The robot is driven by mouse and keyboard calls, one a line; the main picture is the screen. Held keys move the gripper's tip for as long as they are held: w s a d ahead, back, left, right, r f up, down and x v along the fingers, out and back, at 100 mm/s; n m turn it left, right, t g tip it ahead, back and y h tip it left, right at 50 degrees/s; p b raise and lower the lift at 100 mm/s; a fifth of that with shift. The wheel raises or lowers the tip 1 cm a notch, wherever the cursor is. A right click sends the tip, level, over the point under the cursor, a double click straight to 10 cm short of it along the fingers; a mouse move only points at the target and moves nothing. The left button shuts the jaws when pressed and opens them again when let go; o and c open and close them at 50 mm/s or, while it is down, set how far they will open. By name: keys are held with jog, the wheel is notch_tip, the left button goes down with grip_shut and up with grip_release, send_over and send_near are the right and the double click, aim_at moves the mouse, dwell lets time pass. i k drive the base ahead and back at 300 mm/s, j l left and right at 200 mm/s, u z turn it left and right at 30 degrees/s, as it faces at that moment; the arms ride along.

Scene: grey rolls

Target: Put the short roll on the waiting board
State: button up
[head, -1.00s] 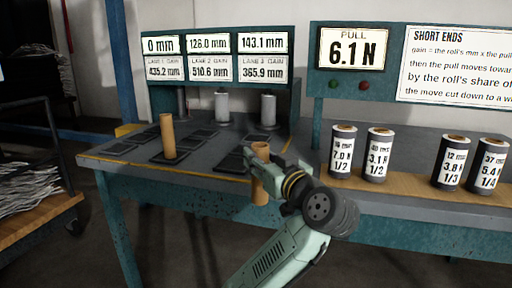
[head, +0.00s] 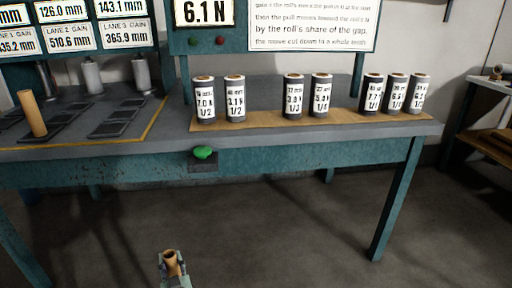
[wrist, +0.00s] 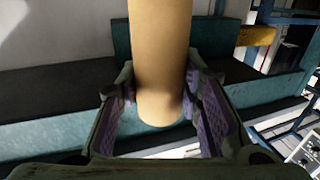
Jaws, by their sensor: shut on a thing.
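My gripper (head: 175,280) is shut on a tan, bare cardboard-like roll (head: 170,262), low in the head view in front of the bench. In the wrist view the same roll (wrist: 160,60) stands between both finger pads, its lower end showing. A second tan roll (head: 33,114) stands on dark plates on the left part of the bench. A wooden board (head: 262,116) runs along the bench's front and carries several dark rolls with white labels. One dark roll (head: 234,96) is labelled 3.1 N, 1/2. I cannot tell which roll is the short one.
Dark flat plates (head: 118,122) and white rolls (head: 141,73) are at the bench's left. A green button (head: 203,152) sits on its front edge. The pull display (head: 204,10) reads 6.1 N. Another bench (head: 492,142) stands far right. Floor before the bench is clear.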

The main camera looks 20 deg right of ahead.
aim_at(348, 114)
jog(key=i+z, duration=0.1)
jog(key=z, duration=1)
